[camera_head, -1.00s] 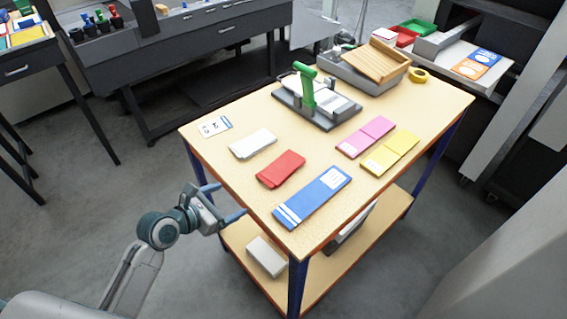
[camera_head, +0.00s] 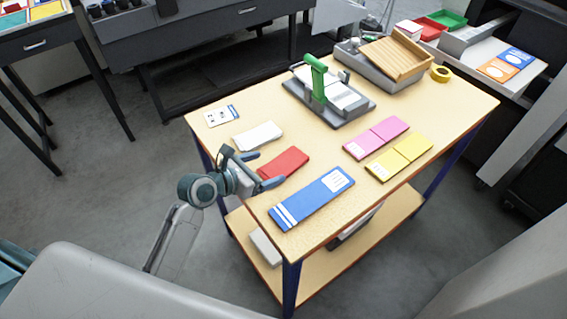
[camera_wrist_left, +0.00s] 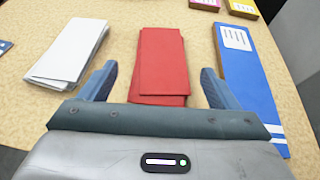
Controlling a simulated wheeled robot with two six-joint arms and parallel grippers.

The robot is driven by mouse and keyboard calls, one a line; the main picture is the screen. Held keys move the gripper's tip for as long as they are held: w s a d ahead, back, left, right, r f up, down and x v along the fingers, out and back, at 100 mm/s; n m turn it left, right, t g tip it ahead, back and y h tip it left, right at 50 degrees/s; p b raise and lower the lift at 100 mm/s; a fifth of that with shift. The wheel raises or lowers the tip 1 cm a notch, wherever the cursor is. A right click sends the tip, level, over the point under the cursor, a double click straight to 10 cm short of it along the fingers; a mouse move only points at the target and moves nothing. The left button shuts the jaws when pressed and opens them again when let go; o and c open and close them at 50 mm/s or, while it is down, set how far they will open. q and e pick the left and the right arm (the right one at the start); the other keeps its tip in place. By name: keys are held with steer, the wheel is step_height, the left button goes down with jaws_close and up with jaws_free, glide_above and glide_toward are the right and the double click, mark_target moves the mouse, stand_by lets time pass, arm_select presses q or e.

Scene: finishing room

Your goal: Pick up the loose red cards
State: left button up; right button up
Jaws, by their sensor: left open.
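The loose red cards (camera_head: 286,162) lie in a small, slightly uneven stack near the front left edge of the wooden table (camera_head: 232,184). They also show in the left wrist view (camera_wrist_left: 162,62), straight ahead between my fingers. My left gripper (camera_head: 264,170) is open and empty at the table's edge, with its fingertips on either side of the stack's near end. In the left wrist view the gripper (camera_wrist_left: 155,88) has a finger left and right of the red cards, with gaps to both. My right gripper is not in view.
White cards (camera_head: 258,135) lie left of the red ones, and a blue pack (camera_head: 312,198) lies close on the right. Pink cards (camera_head: 376,138) and yellow cards (camera_head: 400,157) lie farther right. A green-handled device (camera_head: 318,80) stands behind. Bare tabletop lies beyond the red cards.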

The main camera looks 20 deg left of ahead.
mark_target(281, 165)
arm_select(q)
steer(key=shift+w+d+f, duration=0.1)
steer(key=shift+w+d, duration=0.1)
steer(key=shift+w, duration=0.05)
steer(key=shift+w+d+f, duration=0.15)
steer(key=shift+w+f, duration=0.05)
steer(key=shift+w, duration=0.1)
steer(key=x, duration=0.2)
steer(key=p+x, duration=0.1)
steer(key=x, duration=0.1)
steer(key=shift+f, duration=0.5)
steer(key=c, duration=1.1)
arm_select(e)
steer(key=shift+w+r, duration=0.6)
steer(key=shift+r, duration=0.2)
arm_select(q)
steer(key=shift+p, duration=0.35)
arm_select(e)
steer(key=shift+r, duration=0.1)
